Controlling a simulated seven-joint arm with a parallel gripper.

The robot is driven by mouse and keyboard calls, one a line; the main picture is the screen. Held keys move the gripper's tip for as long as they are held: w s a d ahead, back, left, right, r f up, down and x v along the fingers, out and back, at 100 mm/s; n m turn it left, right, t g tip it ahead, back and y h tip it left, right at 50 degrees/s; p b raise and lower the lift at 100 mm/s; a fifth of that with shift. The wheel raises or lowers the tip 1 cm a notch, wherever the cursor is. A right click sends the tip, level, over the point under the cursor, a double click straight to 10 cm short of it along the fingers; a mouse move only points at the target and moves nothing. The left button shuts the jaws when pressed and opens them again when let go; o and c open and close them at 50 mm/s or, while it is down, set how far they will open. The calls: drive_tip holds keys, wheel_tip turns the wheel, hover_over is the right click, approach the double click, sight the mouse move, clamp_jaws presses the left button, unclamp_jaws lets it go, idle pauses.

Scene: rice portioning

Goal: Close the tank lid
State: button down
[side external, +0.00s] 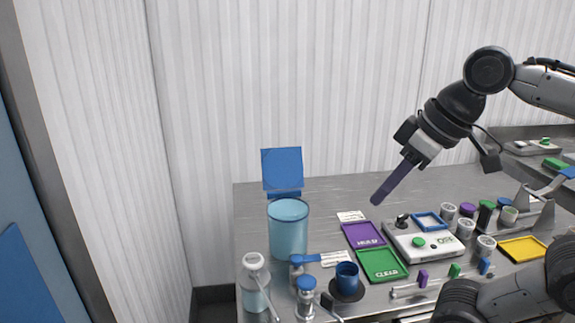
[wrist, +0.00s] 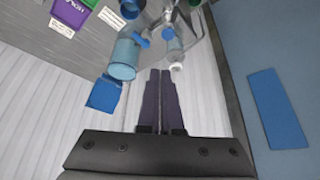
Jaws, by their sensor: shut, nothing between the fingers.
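The tank (side external: 288,232) is a light-blue translucent cylinder at the back left of the metal table. Its blue square lid (side external: 282,169) stands open, upright behind the rim. In the wrist view the tank (wrist: 124,58) is left of the fingers, and the lid (wrist: 104,94) hangs open beside its mouth. My gripper (side external: 376,201) has long dark purple fingers. They are shut and empty, in the air above the table, right of the tank and apart from the lid. The shut fingers also show in the wrist view (wrist: 160,72).
A white-capped bottle (side external: 254,284) and blue-topped dispensers (side external: 306,294) stand in front of the tank. A purple tray (side external: 363,236), a green tray (side external: 382,265), a scale (side external: 432,243) and several small jars lie to the right. A corrugated wall (side external: 300,80) stands behind.

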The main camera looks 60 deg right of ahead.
drive_tip(key=w+a+m+g+y, duration=0.1)
drive_tip(key=w+m+y, duration=0.15)
drive_tip(key=w, duration=0.45)
drive_tip(key=m+t+y, duration=0.6)
drive_tip(key=m, duration=0.4)
hover_over(289, 156)
drive_tip(key=s+a, duration=0.4)
drive_tip(key=s, duration=0.1)
drive_tip(key=d+m+t+h, duration=0.1)
drive_tip(key=d+m+t, duration=0.3)
drive_tip(key=d, duration=1)
wheel_tip(289, 156, down, 12)
drive_tip(key=x, duration=0.3)
drive_tip(key=a+x, duration=0.1)
drive_tip(key=x, duration=0.2)
drive_tip(key=r+x, duration=0.1)
drive_tip(key=x, duration=0.2)
drive_tip(key=shift+w+a, duration=0.1)
drive_tip(key=shift+a, duration=0.25)
drive_tip(key=shift+s+a+r, duration=0.25)
drive_tip(key=shift+s+a, duration=0.2)
drive_tip(key=shift+s, duration=0.05)
